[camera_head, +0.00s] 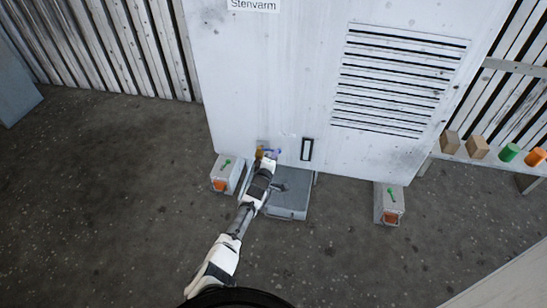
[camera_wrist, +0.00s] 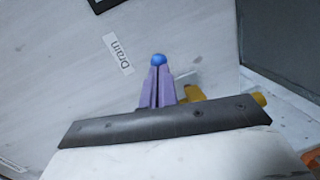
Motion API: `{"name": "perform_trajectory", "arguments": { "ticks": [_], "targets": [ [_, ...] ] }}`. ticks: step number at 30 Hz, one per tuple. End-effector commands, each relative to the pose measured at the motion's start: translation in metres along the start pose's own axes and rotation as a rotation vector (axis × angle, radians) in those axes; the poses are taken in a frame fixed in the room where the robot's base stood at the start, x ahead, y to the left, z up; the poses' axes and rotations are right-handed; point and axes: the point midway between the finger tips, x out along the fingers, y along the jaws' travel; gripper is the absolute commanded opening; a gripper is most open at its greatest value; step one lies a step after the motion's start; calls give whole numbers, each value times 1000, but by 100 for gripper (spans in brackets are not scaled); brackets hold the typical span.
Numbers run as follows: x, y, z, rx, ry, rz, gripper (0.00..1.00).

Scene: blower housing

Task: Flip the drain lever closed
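The drain lever shows as a blue round knob (camera_wrist: 158,59) in the wrist view, right at the fingertips of my gripper (camera_wrist: 158,70). The two purple fingers are close together, with only a narrow gap. I cannot tell whether they pinch the lever or only touch it; its arm is hidden behind them. Brass-yellow valve parts (camera_wrist: 193,92) show behind the fingers, partly covered. In the head view my gripper (camera_head: 270,156) is at the low front of the white housing (camera_head: 270,80), beside a small brass part (camera_head: 261,150).
A grey box (camera_head: 289,193) stands on the floor just right of my arm. Grey pedestals with green and orange parts stand left (camera_head: 226,173) and right (camera_head: 388,204). A dark-framed slot (camera_head: 307,149) is right of the valve. A shelf with blocks is at far right. Open floor lies in front.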

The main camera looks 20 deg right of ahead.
Motion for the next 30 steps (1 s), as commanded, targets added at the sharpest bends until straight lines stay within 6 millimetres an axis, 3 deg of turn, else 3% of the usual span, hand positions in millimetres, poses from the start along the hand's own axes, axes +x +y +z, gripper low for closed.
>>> {"name": "perform_trajectory", "arguments": {
  "ticks": [8,11,30],
  "targets": [
    [3,11,3,14,-9,10,0],
    [1,24,1,14,-9,13,0],
    [-24,165,-23,2,1,7,0]
  ]
}}
